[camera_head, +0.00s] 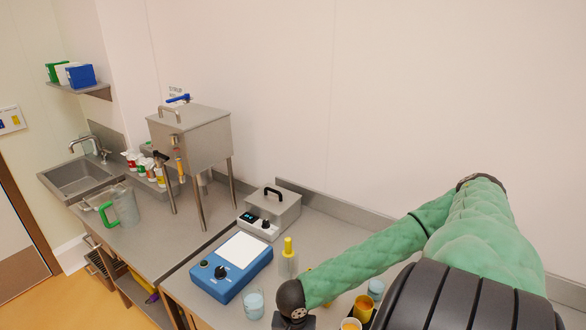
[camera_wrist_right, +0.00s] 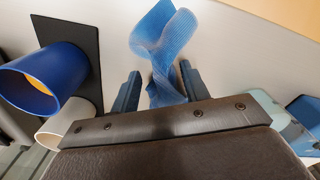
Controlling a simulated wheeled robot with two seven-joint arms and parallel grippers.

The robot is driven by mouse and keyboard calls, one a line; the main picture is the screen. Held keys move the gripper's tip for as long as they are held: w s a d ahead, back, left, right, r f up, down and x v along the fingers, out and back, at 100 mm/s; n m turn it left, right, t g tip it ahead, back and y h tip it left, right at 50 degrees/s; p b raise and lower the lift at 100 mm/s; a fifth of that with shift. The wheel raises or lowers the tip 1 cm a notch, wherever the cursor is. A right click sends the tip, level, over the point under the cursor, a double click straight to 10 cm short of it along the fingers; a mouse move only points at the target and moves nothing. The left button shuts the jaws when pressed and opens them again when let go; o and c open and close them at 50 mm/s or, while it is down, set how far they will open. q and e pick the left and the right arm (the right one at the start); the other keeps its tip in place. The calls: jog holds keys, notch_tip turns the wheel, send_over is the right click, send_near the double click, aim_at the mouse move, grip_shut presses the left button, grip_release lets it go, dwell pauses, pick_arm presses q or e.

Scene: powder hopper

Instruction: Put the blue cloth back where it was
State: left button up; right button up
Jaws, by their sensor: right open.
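The blue cloth (camera_wrist_right: 165,45) is a crumpled, twisted piece of mesh-like fabric in the right wrist view. It lies on a pale grey surface, and its lower end reaches between the fingers of my right gripper (camera_wrist_right: 160,68). The fingers are apart, with a gap visible on each side of the cloth. I cannot tell how far the cloth is from the palm. I cannot make out the cloth in the head view, where my right arm covers part of the counter. My left gripper is not in view.
In the right wrist view, a blue cup (camera_wrist_right: 40,80) stands close left on a black mat (camera_wrist_right: 75,35), beside a whitish cup (camera_wrist_right: 62,122). A dark blue object (camera_wrist_right: 305,112) is at right.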

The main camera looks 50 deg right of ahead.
jog(key=shift+s+a+r, duration=0.1)
jog(key=shift+a+r, duration=0.05)
jog(key=shift+r, duration=0.45)
notch_tip(320, 180, up, 9)
jog(key=s+a, duration=0.2)
jog(key=a, duration=0.1)
jog(key=shift+s+f, duration=0.15)
jog(key=shift+s, duration=0.15)
jog(key=shift+d, duration=0.1)
jog(key=c, duration=0.5)
jog(key=shift+w+f, duration=0.15)
jog(key=shift+w, duration=0.05)
jog(key=c, duration=0.3)
jog(key=shift+w+d+f, duration=0.15)
jog(key=shift+w, duration=0.1)
grip_shut()
jog(key=f, duration=0.1)
jog(key=w+f, duration=0.1)
jog(key=f, duration=0.1)
jog(key=shift+w+d+f, duration=0.3)
jog(key=shift+w+d, duration=0.05)
